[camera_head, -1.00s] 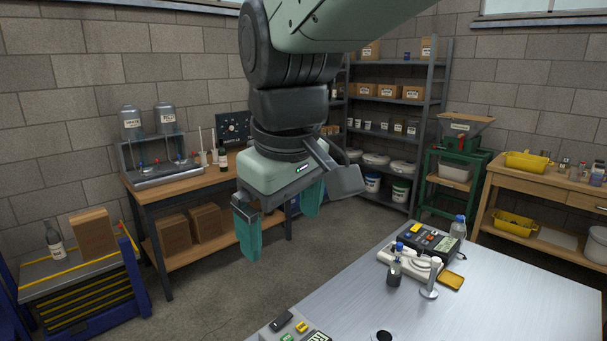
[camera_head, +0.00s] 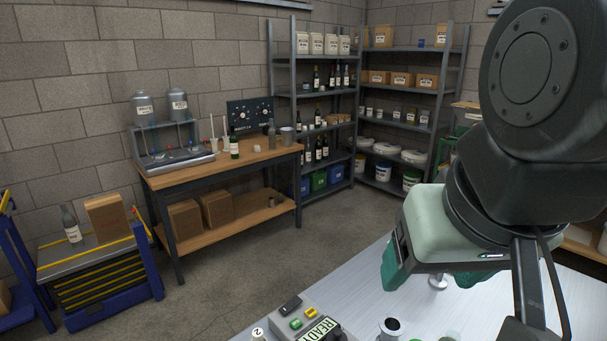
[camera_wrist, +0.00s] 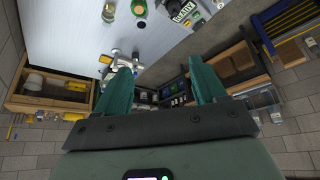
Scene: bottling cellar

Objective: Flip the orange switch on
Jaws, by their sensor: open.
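A grey control box (camera_head: 322,326) with a READY display sits on the near edge of the metal table, at the bottom of the head view. On its top are a yellow-orange switch (camera_head: 311,313), a green one (camera_head: 296,323) and a black one (camera_head: 291,304). I cannot tell the position of the yellow-orange switch. The box also shows at the top right of the wrist view (camera_wrist: 181,11). My gripper (camera_head: 428,280) is to the right of the box, apart from it. In the wrist view its two teal fingers are spread, with nothing between them (camera_wrist: 162,84).
The metal table (camera_head: 375,288) also bears a dark-topped round cup (camera_head: 390,327) just right of the box. A wooden workbench (camera_head: 225,166) with bottles, shelves (camera_head: 405,88) and a blue cart (camera_head: 103,285) stand beyond. The table left of my gripper is largely clear.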

